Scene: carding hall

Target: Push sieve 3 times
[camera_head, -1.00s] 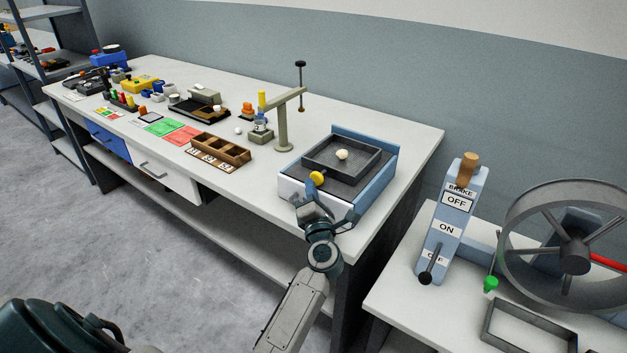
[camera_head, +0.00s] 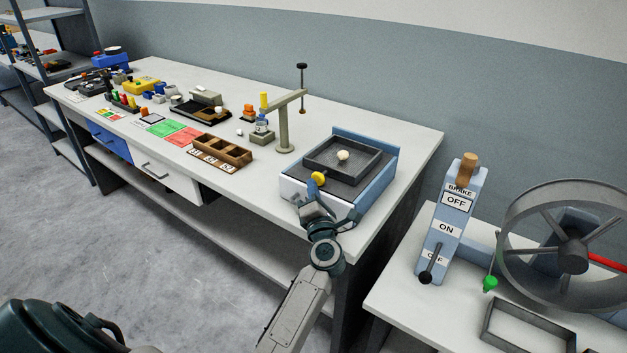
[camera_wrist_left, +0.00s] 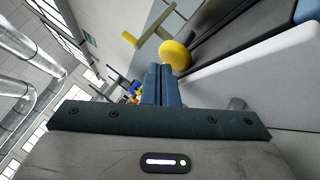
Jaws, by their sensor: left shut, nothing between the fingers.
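The sieve (camera_head: 367,166) is a dark square tray with a pale lump (camera_head: 343,155) in it. It lies on the dark top of a blue and white box (camera_head: 372,193) at the table's right end. A yellow knob (camera_head: 319,179) sticks out at the sieve's front. My left gripper (camera_head: 307,198) is at the box's front, just below the knob. In the left wrist view its fingers (camera_wrist_left: 161,84) are shut with nothing between them, and the yellow knob (camera_wrist_left: 175,57) shows just beyond their tips. I cannot tell whether they touch it. My right gripper is out of view.
A post with an arm (camera_head: 284,125) and a brown compartment tray (camera_head: 221,151) stand left of the box. Several small items crowd the table's far left. At right, a lower table carries a brake lever box (camera_head: 453,220), a large wheel (camera_head: 573,255) and an empty frame (camera_head: 527,333).

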